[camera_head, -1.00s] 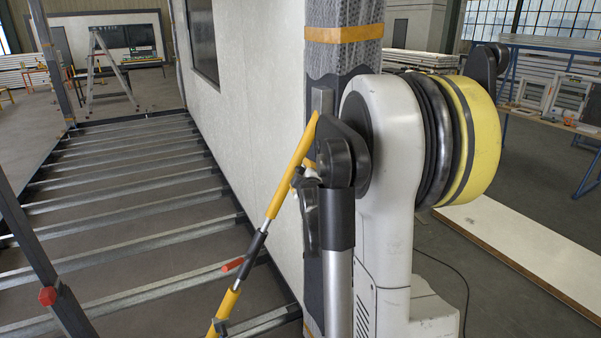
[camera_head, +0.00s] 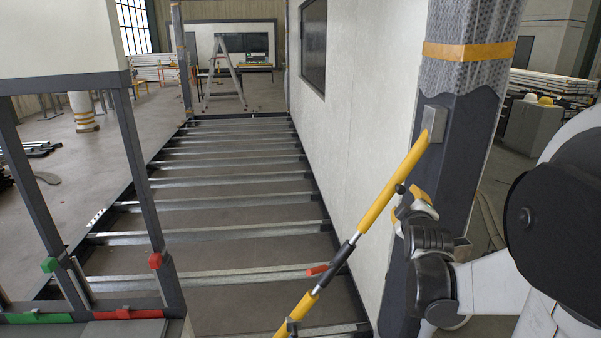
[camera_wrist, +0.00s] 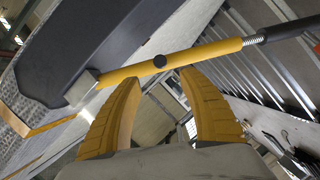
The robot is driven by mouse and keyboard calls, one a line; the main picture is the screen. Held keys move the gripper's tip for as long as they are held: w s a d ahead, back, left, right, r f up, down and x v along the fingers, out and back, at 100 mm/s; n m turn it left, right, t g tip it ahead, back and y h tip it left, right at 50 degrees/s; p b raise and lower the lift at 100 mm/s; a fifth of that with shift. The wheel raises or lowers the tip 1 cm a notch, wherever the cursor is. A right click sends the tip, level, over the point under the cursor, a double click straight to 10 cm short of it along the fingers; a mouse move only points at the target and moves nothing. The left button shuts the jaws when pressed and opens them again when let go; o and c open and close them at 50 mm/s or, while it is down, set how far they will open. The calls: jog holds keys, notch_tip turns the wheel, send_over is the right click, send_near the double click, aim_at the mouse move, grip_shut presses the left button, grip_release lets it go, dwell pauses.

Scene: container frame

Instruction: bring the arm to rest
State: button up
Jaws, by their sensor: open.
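My gripper (camera_head: 408,200) is at the right in the head view, beside the upper part of a yellow prop (camera_head: 393,182). In the wrist view its two yellow fingers (camera_wrist: 158,78) are spread apart with nothing between them. The prop (camera_wrist: 205,53) crosses just ahead of the fingertips there. I cannot tell whether a fingertip touches it. The prop leans with its upper end plate (camera_head: 434,122) against a dark-clad, wrapped post (camera_head: 455,105). My arm is bent at the right edge, and its large dark joint hides part of the background.
A floor frame of metal joists (camera_head: 230,205) with open gaps stretches away at centre. A white wall panel (camera_head: 360,110) stands along its right side. A stepladder (camera_head: 222,75) stands at the back.

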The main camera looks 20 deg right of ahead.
jog(key=s+a+f+m+g+y+b, duration=0.1)
jog(key=a+f+y+b, duration=0.2)
jog(key=a+f+b, duration=0.5)
jog(key=s+a+f+m+y+b, duration=0.1)
jog(key=a+f+y+b, duration=0.2)
jog(key=a, duration=1)
jog(key=s+a+f+m+g+y+b, duration=0.2)
jog(key=s+a+f+b, duration=0.5)
jog(key=s+a+f, duration=0.6)
jog(key=a+f+g+y, duration=0.1)
jog(key=a+g, duration=0.1)
jog(key=a, duration=0.1)
jog(key=shift+f, duration=0.3)
jog(key=shift+d, duration=0.1)
